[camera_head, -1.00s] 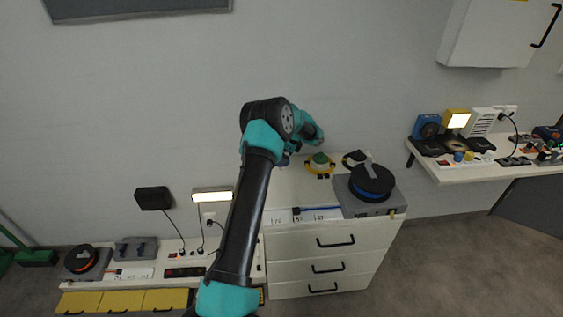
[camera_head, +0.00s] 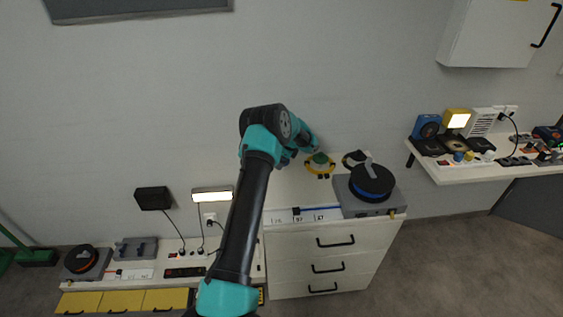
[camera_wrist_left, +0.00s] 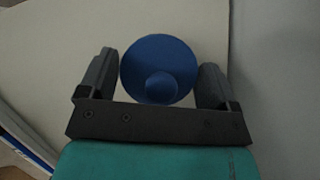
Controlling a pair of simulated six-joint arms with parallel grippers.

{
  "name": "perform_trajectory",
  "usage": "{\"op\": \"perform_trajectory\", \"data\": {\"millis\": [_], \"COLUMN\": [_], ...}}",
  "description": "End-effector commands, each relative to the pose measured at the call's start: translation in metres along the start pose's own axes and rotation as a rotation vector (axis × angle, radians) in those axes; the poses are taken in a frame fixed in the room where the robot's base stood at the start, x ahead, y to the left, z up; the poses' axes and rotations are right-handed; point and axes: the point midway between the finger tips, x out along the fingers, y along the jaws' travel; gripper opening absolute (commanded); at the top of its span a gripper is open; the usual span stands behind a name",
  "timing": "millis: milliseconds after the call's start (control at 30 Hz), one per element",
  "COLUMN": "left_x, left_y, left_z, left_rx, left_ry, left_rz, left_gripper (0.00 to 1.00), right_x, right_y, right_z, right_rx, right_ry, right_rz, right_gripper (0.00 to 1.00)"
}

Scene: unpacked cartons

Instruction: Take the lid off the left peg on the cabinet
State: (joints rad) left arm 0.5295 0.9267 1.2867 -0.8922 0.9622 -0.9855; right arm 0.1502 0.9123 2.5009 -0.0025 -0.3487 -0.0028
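A round blue lid-like disc with a small blue knob (camera_wrist_left: 158,62) shows in the left wrist view. It sits between the two dark fingers of my left gripper (camera_wrist_left: 158,82), which stand apart on either side of it. A thin gap shows at the left finger; contact at the right finger is unclear. In the head view my left arm reaches over the white cabinet (camera_head: 333,260), and its wrist bends down at the cabinet top's left rear. The fingertips there are mostly hidden by the arm. I cannot make out a peg under the disc. My right gripper is not in view.
On the cabinet top stand a green-and-yellow item (camera_head: 319,164), a dark looped item (camera_head: 354,158) and a grey box with a black-and-blue reel (camera_head: 371,182). A low bench (camera_head: 145,272) lies left, a crowded shelf (camera_head: 485,170) right. The wall is close behind.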

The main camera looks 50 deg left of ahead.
Motion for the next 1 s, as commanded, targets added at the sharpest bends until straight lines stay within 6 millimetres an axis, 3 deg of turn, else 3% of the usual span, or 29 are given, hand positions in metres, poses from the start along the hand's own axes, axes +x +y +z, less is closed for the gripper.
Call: {"op": "perform_trajectory", "data": {"millis": [267,633,933,1000], "left_x": [0.0,-0.004,-0.035,-0.035], "left_y": [0.0,0.0,0.0,0.007], "left_z": [0.0,0.002,0.015,0.012], "left_rx": [0.0,-0.001,-0.001,0.001], "left_ry": [0.0,0.0,0.0,-0.001], "left_rz": [0.0,-0.001,-0.002,0.002], "left_gripper": [0.57,0.56,0.56,0.56], "right_x": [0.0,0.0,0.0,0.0], "right_y": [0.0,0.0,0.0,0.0], "right_z": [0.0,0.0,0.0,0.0], "right_rx": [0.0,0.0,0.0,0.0], "right_ry": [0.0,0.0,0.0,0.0], "right_rz": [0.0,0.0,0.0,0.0], "right_gripper": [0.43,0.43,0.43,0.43]}}
